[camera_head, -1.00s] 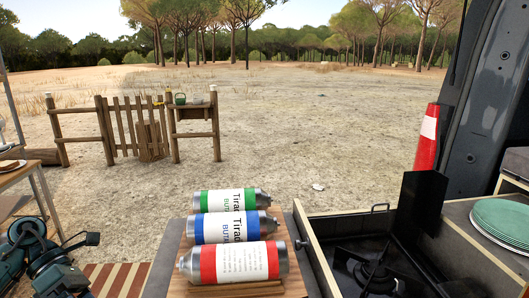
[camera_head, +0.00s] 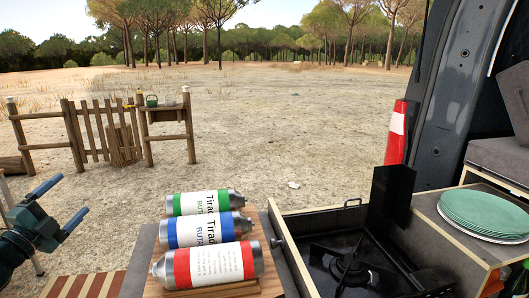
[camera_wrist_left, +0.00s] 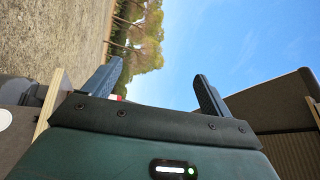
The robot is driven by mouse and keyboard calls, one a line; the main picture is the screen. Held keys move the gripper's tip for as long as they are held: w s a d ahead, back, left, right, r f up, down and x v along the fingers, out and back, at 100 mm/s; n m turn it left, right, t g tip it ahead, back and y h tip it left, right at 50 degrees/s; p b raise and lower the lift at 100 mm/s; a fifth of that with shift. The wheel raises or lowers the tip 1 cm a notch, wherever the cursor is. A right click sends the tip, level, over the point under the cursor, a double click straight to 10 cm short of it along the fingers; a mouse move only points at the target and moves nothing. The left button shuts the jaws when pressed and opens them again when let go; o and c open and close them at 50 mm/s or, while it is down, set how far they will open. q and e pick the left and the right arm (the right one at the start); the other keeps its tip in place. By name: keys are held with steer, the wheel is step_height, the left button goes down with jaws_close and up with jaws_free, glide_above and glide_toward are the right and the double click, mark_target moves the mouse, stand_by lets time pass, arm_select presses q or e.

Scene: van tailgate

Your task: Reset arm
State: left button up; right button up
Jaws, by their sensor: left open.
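My left gripper (camera_head: 62,205) is at the lower left of the head view, with its two blue fingers spread apart and nothing between them. It is to the left of the wooden board with the canisters and apart from it. In the left wrist view the same gripper (camera_wrist_left: 155,85) shows both fingers wide apart, with trees and sky between and beyond them. My right gripper does not show in either view.
Green, blue and red canisters (camera_head: 205,265) lie on a wooden board (camera_head: 270,285). To the right are a black stove (camera_head: 350,265), stacked green plates (camera_head: 485,214) and a red cone (camera_head: 395,145). A wooden fence (camera_head: 100,135) stands on open ground.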

arm_select(q)
steer(key=a+f+n+g+y, duration=0.5)
steer(key=a+f+n+y, duration=0.2)
steer(key=a+n+y, duration=0.45)
steer(key=s+d+f+h, duration=0.2)
steer(key=d+f+h, duration=0.2)
steer(key=d+f, duration=0.6)
steer(key=s+d+f+g+h, duration=0.1)
steer(key=s+d+f+h, duration=0.1)
steer(key=s+d+f, duration=0.55)
steer(key=s+d+f+g+h, duration=0.25)
steer(key=d+f, duration=0.25)
steer(key=d, duration=0.5)
steer(key=s+d+r+n+g+h+p, duration=0.1)
steer(key=s+d+n+p, duration=0.3)
steer(key=s+d, duration=1.2)
steer(key=shift+d+h+p, duration=0.15)
steer(key=shift+h+p, duration=0.35)
steer(key=shift+p, duration=0.15)
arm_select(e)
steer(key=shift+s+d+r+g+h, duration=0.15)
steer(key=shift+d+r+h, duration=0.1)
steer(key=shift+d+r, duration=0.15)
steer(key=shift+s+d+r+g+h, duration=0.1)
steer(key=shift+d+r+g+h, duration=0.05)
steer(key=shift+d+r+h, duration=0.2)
